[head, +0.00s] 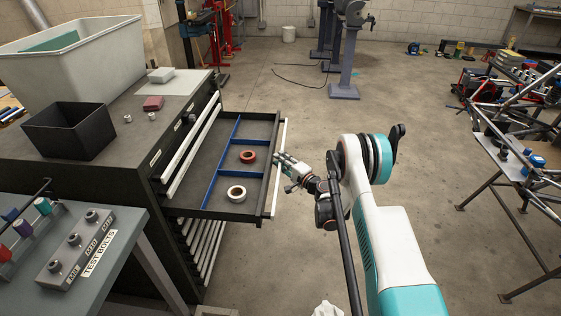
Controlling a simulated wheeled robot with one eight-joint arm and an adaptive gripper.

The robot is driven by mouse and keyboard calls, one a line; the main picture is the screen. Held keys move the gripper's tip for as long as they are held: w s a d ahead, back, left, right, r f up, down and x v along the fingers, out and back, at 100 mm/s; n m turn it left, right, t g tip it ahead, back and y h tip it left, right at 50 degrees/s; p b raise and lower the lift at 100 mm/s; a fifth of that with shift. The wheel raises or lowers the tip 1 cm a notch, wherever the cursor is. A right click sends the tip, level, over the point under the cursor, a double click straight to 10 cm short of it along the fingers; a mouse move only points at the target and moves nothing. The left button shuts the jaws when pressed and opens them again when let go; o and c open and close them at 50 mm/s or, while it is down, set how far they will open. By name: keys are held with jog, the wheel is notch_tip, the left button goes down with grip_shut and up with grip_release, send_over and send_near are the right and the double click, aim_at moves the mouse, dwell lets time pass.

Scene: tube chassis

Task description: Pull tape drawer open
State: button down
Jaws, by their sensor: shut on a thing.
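The tape drawer (217,206) stands pulled well out of the dark cabinet (160,163). It has blue dividers and a white front rail (280,150). A red tape roll (248,156) lies in the middle compartment and a white tape roll (236,193) lies in the nearer one. My gripper (281,161) is at the middle of the drawer's front rail, coming from the right, and is shut on it. The fingertips are small in view and the exact contact is partly hidden.
Closed drawers with white rails (190,150) sit in the cabinet. A black bin (70,130) and a grey tub (75,60) stand on top. A grey bench (110,245) is at the near left. A tube chassis (515,130) stands at right. The floor (440,235) between is clear.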

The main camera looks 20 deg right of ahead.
jog(key=c, duration=1.4)
grip_release()
jog(key=shift+o, duration=0.2)
jog(key=shift+s, duration=0.1)
jog(key=v, duration=0.7)
jog(key=shift+s, duration=0.15)
jog(key=shift+d+f, duration=0.1)
